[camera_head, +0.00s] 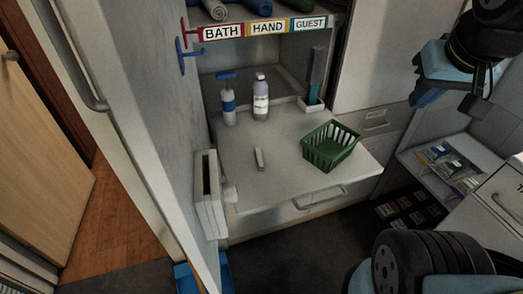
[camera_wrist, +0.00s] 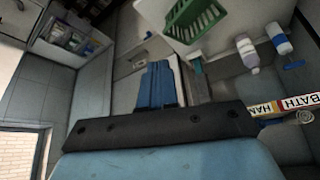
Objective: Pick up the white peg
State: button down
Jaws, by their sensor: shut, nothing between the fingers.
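The white peg (camera_head: 259,158) is a small pale block. It lies on the white counter (camera_head: 240,180) in the head view, left of the green basket and in front of the bottles. I cannot make it out for sure in the wrist view. My gripper (camera_head: 422,97) is at the upper right of the head view, high up and far from the peg. Its blue fingers (camera_wrist: 157,84) are together and empty in the wrist view.
The green basket (camera_head: 331,147) stands right of the peg. A spray bottle (camera_head: 228,104) and a purple-white bottle (camera_head: 261,97) stand behind it. A labelled shelf (camera_head: 265,28) overhangs the counter's back. A white box-like holder (camera_head: 209,193) is at the left edge. The counter around the peg is clear.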

dwell(0.3)
jog(key=c, duration=1.6)
grip_release()
jog(key=shift+w+a, duration=0.2)
jog(key=o, duration=0.6)
jog(key=w+a+f+g+y, duration=0.1)
jog(key=w+a, duration=0.4)
jog(key=shift+f+n+g, duration=0.15)
jog(key=shift+n+g, duration=0.15)
jog(key=shift+n, duration=0.1)
jog(key=n+g+h, duration=0.1)
jog(key=n+g, duration=0.1)
jog(key=g, duration=0.2)
send_over(259, 157)
notch_tip(259, 157, down, 13)
notch_tip(259, 157, down, 14)
jog(key=shift+r, duration=0.2)
